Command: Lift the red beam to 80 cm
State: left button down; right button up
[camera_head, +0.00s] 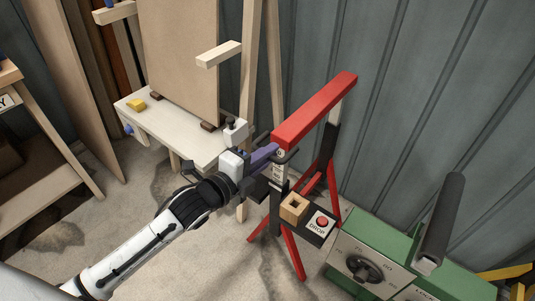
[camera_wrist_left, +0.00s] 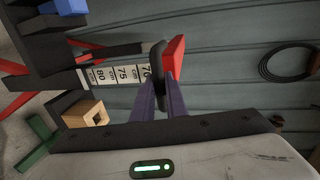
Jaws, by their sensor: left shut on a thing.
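The red beam (camera_head: 315,110) lies along the top of a stand with red legs (camera_head: 290,250), against the grey corrugated wall. Part of the beam (camera_wrist_left: 175,57) shows in the left wrist view. A white height scale (camera_wrist_left: 113,74) on the stand reads 80, 75 and 70 cm; I cannot tell which mark is level with its pointer. My left gripper (camera_head: 271,153) is just below the beam's near end. In the left wrist view its purple fingers are shut on a black handle (camera_wrist_left: 158,62) of the stand. My right gripper is not in view.
A wooden block with a square hole (camera_head: 293,208) and a red DROP button (camera_head: 322,221) sit low on the stand. A green machine (camera_head: 400,262) with a dial is at the right front. A wooden bench (camera_head: 180,130) with a tall panel stands at the left.

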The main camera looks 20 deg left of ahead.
pick_arm(q)
jog(key=c, duration=1.9)
grip_release()
jog(key=shift+w+r, duration=0.15)
jog(key=shift+r, duration=0.1)
jog(key=shift+c, duration=0.2)
jog(key=shift+o, duration=0.9)
jog(key=shift+f, duration=0.1)
jog(key=v, duration=1)
jog(key=shift+s+p, duration=0.2)
jog(key=shift+p, duration=0.1)
jog(key=shift+f, duration=0.1)
jog(key=s+d+f+n+g+y, duration=0.1)
jog(key=s+f+n+g, duration=0.2)
jog(key=s+f+n, duration=0.5)
jog(key=s+d+f+n+g+y, duration=0.1)
jog(key=s+d+f+n+g, duration=0.1)
jog(key=s+f+n, duration=0.6)
notch_tip(320, 180, down, 5)
jog(key=n+g, duration=0.1)
jog(key=n, duration=0.2)
jog(key=shift+s+d+n+y+p, duration=0.2)
jog(key=shift+d+n+y+p, duration=0.15)
jog(key=shift+n+y, duration=0.05)
